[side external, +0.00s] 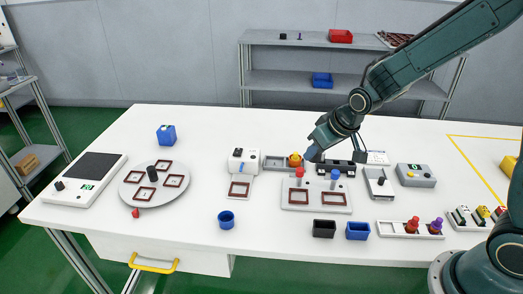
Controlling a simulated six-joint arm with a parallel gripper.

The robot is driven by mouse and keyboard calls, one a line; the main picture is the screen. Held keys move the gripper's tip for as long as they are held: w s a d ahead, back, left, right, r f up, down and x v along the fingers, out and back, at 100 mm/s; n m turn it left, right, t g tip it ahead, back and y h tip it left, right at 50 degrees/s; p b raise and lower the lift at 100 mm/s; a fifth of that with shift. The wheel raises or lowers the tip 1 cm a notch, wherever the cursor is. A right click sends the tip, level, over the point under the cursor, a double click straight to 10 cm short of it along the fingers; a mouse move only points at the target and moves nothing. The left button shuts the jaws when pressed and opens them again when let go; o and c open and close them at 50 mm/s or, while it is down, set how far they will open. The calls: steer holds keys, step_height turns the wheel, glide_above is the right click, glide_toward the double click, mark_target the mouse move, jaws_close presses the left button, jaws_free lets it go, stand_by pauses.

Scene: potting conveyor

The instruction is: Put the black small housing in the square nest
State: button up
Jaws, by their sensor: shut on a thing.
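My gripper (313,154) is over the back middle of the white table, tilted down to the left. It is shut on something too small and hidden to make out. A small black open box (324,229) stands at the table's front edge, apart from my gripper; it looks like a black housing. Brown square frames that look like nests lie on a grey plate (315,188) just in front of my gripper, on a white device (240,188) and on a round grey disc (157,196). I cannot tell which one is the square nest.
Red and blue knobbed posts rise from the grey plate near my gripper. A blue box (358,231) and a blue round cup (227,220) stand at the front. The table's back left is mostly clear.

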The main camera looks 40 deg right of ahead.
steer(key=d+r+m+g+h, duration=0.15)
steer(key=d+r+m, duration=0.3)
steer(key=d, duration=0.45)
steer(key=d+r+m+h, duration=0.3)
steer(key=d+r+m, duration=0.15)
steer(key=d, duration=0.55)
steer(key=shift+y, duration=0.25)
steer(key=f, duration=1.6)
steer(key=shift+w+a, duration=0.15)
steer(key=shift+w, duration=0.2)
steer(key=shift+f, duration=0.1)
steer(key=shift+f, duration=1.8)
steer(key=o, duration=1)
steer(key=shift+f, duration=0.1)
steer(key=shift+c, duration=0.2)
